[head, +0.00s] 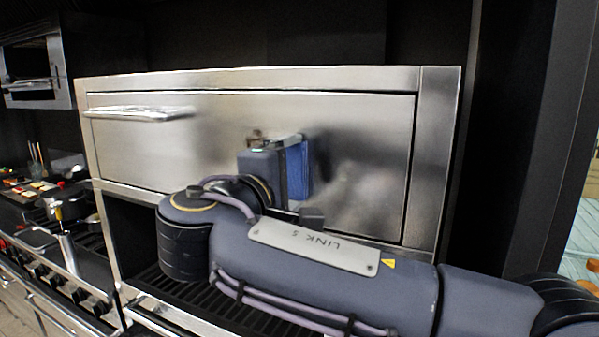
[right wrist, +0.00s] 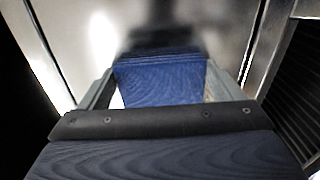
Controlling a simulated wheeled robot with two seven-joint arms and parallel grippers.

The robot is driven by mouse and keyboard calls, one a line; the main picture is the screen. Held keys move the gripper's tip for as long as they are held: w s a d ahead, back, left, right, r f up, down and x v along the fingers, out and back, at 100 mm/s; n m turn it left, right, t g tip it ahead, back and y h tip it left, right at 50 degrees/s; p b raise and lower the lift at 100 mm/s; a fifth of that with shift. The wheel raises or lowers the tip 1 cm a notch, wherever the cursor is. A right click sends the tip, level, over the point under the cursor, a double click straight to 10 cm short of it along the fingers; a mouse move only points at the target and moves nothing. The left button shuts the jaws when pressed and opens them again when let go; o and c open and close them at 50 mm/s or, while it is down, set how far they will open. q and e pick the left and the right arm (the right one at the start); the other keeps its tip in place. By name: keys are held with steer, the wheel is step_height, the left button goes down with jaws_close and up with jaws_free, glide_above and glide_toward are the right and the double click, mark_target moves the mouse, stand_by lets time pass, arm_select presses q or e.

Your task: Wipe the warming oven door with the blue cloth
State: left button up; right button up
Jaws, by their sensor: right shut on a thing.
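The warming oven door (head: 350,130) is a wide brushed-steel panel with a bar handle (head: 140,113) at its upper left. It looks shut. My right gripper (head: 285,143) is in front of the middle of the door, shut on the blue cloth (head: 298,170). In the right wrist view the cloth (right wrist: 160,80) sits between the two fingers as a folded pad, facing the steel door (right wrist: 150,25). The cloth is at or very near the door; I cannot tell whether it touches. My right arm hides the lower part of the door. My left gripper is not in view.
Below the door is an open bay with a dark rack (head: 165,283). A stove (head: 75,262) with a pot (head: 66,204) stands at the left. A dark wall panel (head: 510,140) stands right of the oven.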

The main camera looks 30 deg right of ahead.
mark_target(312, 156)
steer(key=shift+w+a+p, duration=2.15)
steer(key=shift+w+a, duration=0.7)
steer(key=shift+w, duration=0.9)
steer(key=shift+s+d+r+b, duration=0.35)
steer(key=shift+s+d, duration=0.6)
steer(key=shift+s, duration=0.3)
steer(key=shift+s+d+r+b, duration=0.4)
steer(key=shift+s+d, duration=0.55)
steer(key=shift+s, duration=0.25)
steer(key=shift+s+d+r+b, duration=0.35)
steer(key=shift+s+d, duration=0.6)
steer(key=shift+s, duration=0.3)
steer(key=shift+s+d, duration=0.6)
steer(key=shift+s, duration=0.2)
steer(key=shift+d+r, duration=0.1)
